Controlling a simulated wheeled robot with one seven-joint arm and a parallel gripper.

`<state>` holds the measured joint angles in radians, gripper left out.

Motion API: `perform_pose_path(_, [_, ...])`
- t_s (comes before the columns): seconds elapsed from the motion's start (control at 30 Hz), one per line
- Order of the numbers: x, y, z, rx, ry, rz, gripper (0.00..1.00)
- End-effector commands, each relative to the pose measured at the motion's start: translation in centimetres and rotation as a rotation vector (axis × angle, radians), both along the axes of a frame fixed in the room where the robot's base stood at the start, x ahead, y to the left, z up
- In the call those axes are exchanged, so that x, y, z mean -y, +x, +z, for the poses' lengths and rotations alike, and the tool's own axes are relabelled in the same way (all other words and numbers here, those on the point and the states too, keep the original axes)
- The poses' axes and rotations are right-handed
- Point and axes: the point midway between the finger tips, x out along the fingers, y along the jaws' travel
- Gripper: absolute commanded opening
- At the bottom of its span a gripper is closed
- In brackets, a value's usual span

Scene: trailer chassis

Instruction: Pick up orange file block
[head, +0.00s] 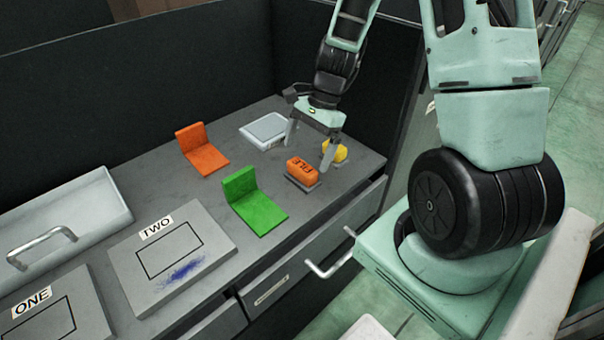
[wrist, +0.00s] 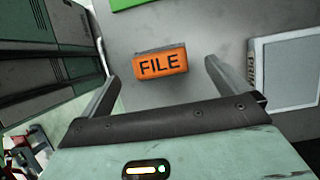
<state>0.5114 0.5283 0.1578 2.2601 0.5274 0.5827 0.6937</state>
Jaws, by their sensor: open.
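The orange file block (head: 302,170) lies on the grey worktop near its front edge, on a small dark base. Its black FILE lettering faces up in the wrist view, where the block (wrist: 160,63) shows between and just beyond my fingertips. My gripper (head: 309,150) is open and empty, pointing down above the worktop close to the block, with one finger near the block's right side. In the wrist view my gripper (wrist: 163,72) has its two fingers wide apart, with nothing between them touching. I cannot tell the exact height of the fingertips over the block.
A yellow object (head: 335,152) sits right behind the near finger. A green bracket (head: 252,200) and an orange bracket (head: 202,150) stand to the left. A white-grey device (head: 264,131) lies behind. Plates marked TWO (head: 172,255) and ONE (head: 45,312) are farther left. Drawer handles (head: 330,265) project in front.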

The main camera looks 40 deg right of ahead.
Motion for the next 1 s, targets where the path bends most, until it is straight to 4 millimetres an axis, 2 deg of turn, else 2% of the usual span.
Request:
perform_pose_path(0.17, [-0.4,-0.1,-1.1,-0.002,0.001,0.001,1.00])
perform_pose_path(0.47, [-1.6,-0.2,-5.0,-0.002,0.002,0.001,1.00])
perform_pose_path(0.77, [-1.8,-0.2,-5.4,0.001,0.000,0.001,1.00])
perform_pose_path(0.93, [-1.8,-0.2,-5.4,0.000,0.000,0.001,0.53])
perform_pose_path(0.97, [-1.8,-0.2,-5.4,0.000,0.000,0.001,0.48])
perform_pose_path(1.0, [-1.7,-0.2,-5.4,0.000,0.000,0.001,0.48])
